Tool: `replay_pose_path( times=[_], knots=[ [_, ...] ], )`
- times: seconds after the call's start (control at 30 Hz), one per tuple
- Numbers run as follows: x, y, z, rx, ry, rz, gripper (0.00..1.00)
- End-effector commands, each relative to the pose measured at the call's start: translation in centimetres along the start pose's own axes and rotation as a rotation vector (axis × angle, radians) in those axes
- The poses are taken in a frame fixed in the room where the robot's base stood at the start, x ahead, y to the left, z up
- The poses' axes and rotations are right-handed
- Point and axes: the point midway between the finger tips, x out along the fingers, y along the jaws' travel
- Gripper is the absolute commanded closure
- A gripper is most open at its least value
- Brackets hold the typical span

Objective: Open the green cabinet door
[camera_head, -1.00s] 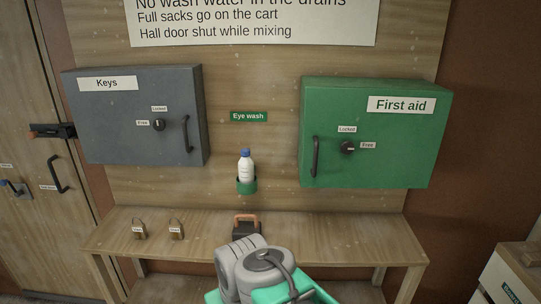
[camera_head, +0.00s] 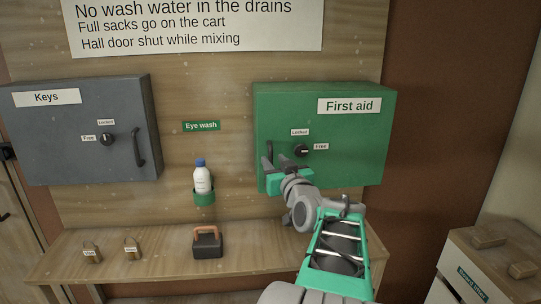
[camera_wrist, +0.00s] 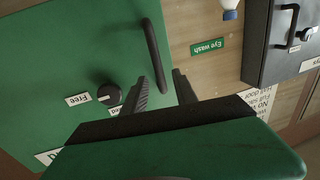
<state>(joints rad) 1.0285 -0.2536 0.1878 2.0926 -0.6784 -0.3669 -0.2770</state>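The green cabinet (camera_head: 350,165), labelled First aid, hangs on the wooden wall panel with its door shut. Its dark vertical handle (camera_wrist: 152,45) is near the door's left edge in the head view. Its round black knob (camera_head: 301,150) has a white mark turned toward the Free label; the knob also shows in the wrist view (camera_wrist: 111,92). My gripper (camera_wrist: 161,76) is open in front of the door. In the wrist view the handle's lower part appears between the two fingertips, with gaps on both sides. In the head view my gripper partly hides the handle.
A grey Keys cabinet (camera_head: 75,130) hangs to the left, shut. An eye wash bottle (camera_head: 202,180) sits in a green holder between the cabinets. Below, a wooden bench (camera_head: 165,265) holds padlocks and a dark box with an orange handle (camera_head: 208,243). A cabinet stands at lower right.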

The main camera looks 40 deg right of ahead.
Motion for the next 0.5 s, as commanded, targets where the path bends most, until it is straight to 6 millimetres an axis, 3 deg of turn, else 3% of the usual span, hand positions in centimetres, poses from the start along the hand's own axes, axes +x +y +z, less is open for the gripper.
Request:
replay_pose_path(
  times=[0.2, 0.5],
  knots=[
    [3.2, -0.1, -0.1, 0.001, -0.003, -0.002, 0.66],
    [3.5, -0.1, 0.1, -0.001, -0.001, 0.001, 0.67]
  ],
)
